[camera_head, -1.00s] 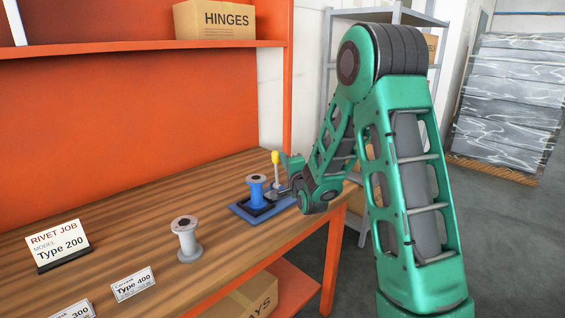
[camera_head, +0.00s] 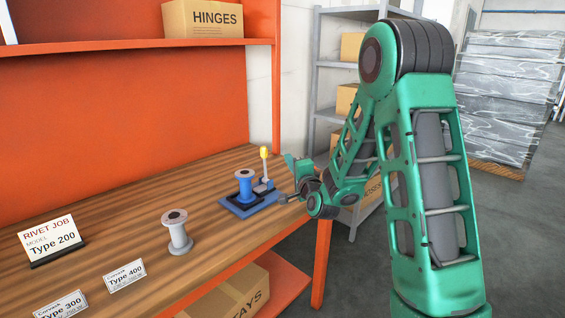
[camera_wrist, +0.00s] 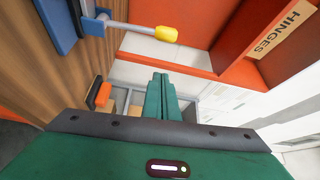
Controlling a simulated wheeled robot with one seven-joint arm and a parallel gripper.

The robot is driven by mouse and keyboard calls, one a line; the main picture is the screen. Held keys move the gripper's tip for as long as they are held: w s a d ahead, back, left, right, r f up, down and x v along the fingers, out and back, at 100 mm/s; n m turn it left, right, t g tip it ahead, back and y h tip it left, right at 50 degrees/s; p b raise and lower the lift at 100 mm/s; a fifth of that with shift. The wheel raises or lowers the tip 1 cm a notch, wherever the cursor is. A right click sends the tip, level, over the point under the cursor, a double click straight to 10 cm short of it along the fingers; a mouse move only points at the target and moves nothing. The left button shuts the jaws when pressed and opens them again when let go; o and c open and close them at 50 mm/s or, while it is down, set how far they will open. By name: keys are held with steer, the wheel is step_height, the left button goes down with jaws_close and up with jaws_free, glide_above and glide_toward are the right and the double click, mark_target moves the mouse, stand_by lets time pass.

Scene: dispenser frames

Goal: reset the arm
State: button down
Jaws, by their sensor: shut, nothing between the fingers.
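My green arm folds down from the right in the head view. My gripper (camera_head: 287,198) is at the right end of the workbench, just right of the blue dispenser base (camera_head: 232,208), and looks apart from it. In the wrist view the gripper's green fingers (camera_wrist: 161,97) are together with nothing between them. A blue spool (camera_head: 244,187) stands on the base. A lever with a yellow knob (camera_head: 264,153) rises behind it, and the knob also shows in the wrist view (camera_wrist: 166,34).
A grey spool (camera_head: 177,232) stands on the wooden bench (camera_head: 120,218). Signs (camera_head: 52,240) (camera_head: 125,275) stand toward the left and front. An orange shelf above holds a HINGES box (camera_head: 203,19). A grey rack (camera_head: 330,70) stands behind my arm. Open floor lies right.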

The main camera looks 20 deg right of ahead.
steer(key=shift+s, duration=0.6)
steer(key=shift+a, duration=0.2)
